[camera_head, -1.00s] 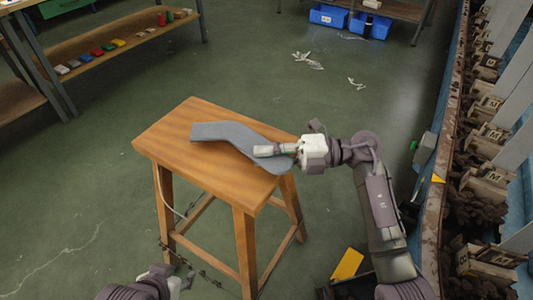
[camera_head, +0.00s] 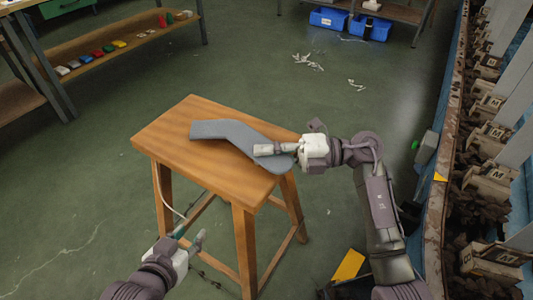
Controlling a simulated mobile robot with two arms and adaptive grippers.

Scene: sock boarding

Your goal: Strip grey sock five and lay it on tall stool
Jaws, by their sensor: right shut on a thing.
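The grey sock (camera_head: 226,130) lies flat and slightly bent across the top of the tall wooden stool (camera_head: 180,160), its right end near the stool's right edge. My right gripper (camera_head: 268,149) reaches in from the right over the stool and is shut on the sock's right part. My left gripper (camera_head: 190,240) is low in front of the stool, beside its front legs and apart from the sock. Its fingers look spread, with nothing seen between them.
A machine line (camera_head: 437,200) with several metal units runs along the right. A shelf (camera_head: 120,50) with coloured items stands at the upper left. Blue bins (camera_head: 328,17) and white scraps (camera_head: 307,61) are at the back. Green floor around the stool is mostly clear.

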